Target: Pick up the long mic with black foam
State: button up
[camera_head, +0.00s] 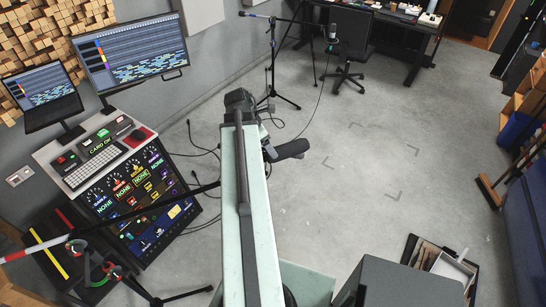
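The long mic with black foam (288,150) shows just right of my pale green arm, near the picture's middle. It lies nearly level, its tip pointing right and slightly up, in line with a dark boom (150,208) that comes from the lower left. My arm hides where boom and mic meet.
A control console (140,185) and monitors (135,55) stand at left. Another mic stand (272,60) stands beyond my arm, with cables on the floor. An office chair (349,40) and desk are at the back.

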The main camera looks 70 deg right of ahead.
jog(key=b+x, duration=0.4)
jog(key=x, duration=0.1)
jog(key=b+x, duration=0.2)
jog(key=b, duration=0.1)
jog(key=shift+w+d+f, duration=0.15)
jog(key=shift+f, duration=0.3)
jog(key=shift+r, duration=0.2)
jog(key=c, duration=1.7)
jog(key=shift+o, duration=0.3)
notch_tip(320, 180, up, 10)
jog(key=p, duration=1)
jog(key=shift+p, duration=0.3)
jog(key=shift+r, duration=0.15)
notch_tip(320, 180, up, 7)
jog(key=p, duration=0.7)
